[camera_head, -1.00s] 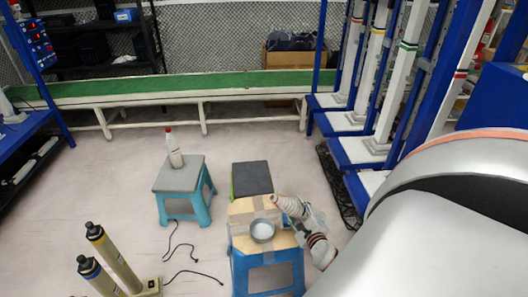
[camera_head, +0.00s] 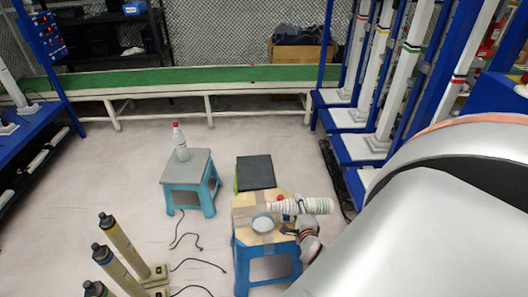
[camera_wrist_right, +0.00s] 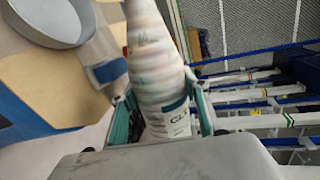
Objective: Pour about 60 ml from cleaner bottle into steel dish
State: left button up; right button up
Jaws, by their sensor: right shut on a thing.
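The white cleaner bottle (camera_head: 312,206) lies about level in the air, its narrow end pointing left toward the steel dish. It also fills the middle of the right wrist view (camera_wrist_right: 155,60), where part of its label shows. My right gripper (camera_head: 306,217) is shut around its body; both fingers (camera_wrist_right: 162,115) press its sides in the wrist view. The round steel dish (camera_head: 263,223) sits on the wooden-topped blue stool, just left of and below the bottle's narrow end. It also shows in the wrist view (camera_wrist_right: 52,22). I cannot make out any stream. My left gripper is not in view.
The blue stool (camera_head: 268,268) carries the dish; a dark-topped stool (camera_head: 255,172) stands behind it. Another blue stool (camera_head: 188,168) to the left holds a second white, red-capped bottle (camera_head: 181,145). Yellow-grey posts (camera_head: 118,238) and cables are at front left. Blue racks (camera_head: 350,150) stand right.

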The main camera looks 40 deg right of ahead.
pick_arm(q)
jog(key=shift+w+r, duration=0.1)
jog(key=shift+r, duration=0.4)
pick_arm(e)
jog(key=shift+r+n, duration=0.15)
jog(key=shift+n, duration=0.15)
pick_arm(q)
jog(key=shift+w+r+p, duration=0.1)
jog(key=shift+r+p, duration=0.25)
jog(key=shift+p, duration=0.1)
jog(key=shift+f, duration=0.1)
pick_arm(e)
jog(key=shift+w+a+f+n+g+h, duration=0.1)
jog(key=shift+f+n+g+h, duration=0.25)
jog(key=shift+n, duration=0.15)
jog(key=shift+s+d, duration=0.25)
jog(key=shift+d, duration=0.2)
jog(key=shift+s+d, duration=0.1)
jog(key=shift+s+d+f, duration=0.1)
jog(key=shift+s+d, duration=0.1)
jog(key=shift+d, duration=0.1)
dwell(0.8)
